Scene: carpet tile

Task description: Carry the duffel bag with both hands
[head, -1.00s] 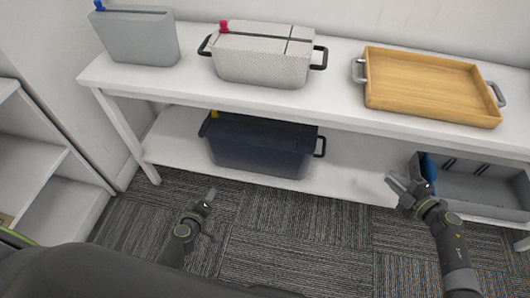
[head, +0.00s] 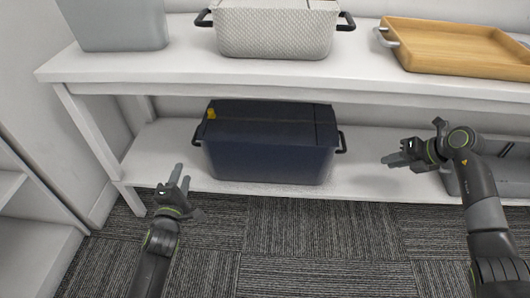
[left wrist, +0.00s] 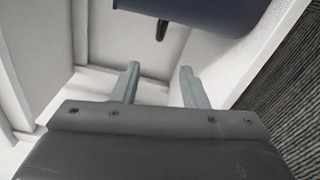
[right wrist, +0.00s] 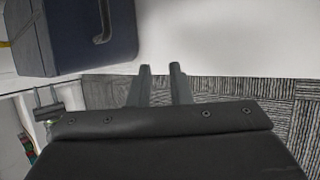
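A navy duffel bag (head: 268,150) with a yellow tag stands on the lower shelf, with a dark handle at each end. My left gripper (head: 180,176) is open and empty, in front of the bag's left end and apart from it. In the left wrist view, the bag's underside (left wrist: 205,12) and a dark handle (left wrist: 162,30) show beyond the open fingers (left wrist: 160,88). My right gripper (head: 390,162) is open and empty, to the right of the bag's right handle. The right wrist view shows the bag (right wrist: 95,40) with that handle (right wrist: 103,20), upper left of the fingers (right wrist: 160,75).
The upper shelf (head: 200,68) holds a grey container (head: 118,22), a pale woven bag (head: 275,30) and a wooden tray (head: 455,48). A grey bin (head: 505,172) stands on the lower shelf behind my right arm. The carpet (head: 300,235) in front is clear.

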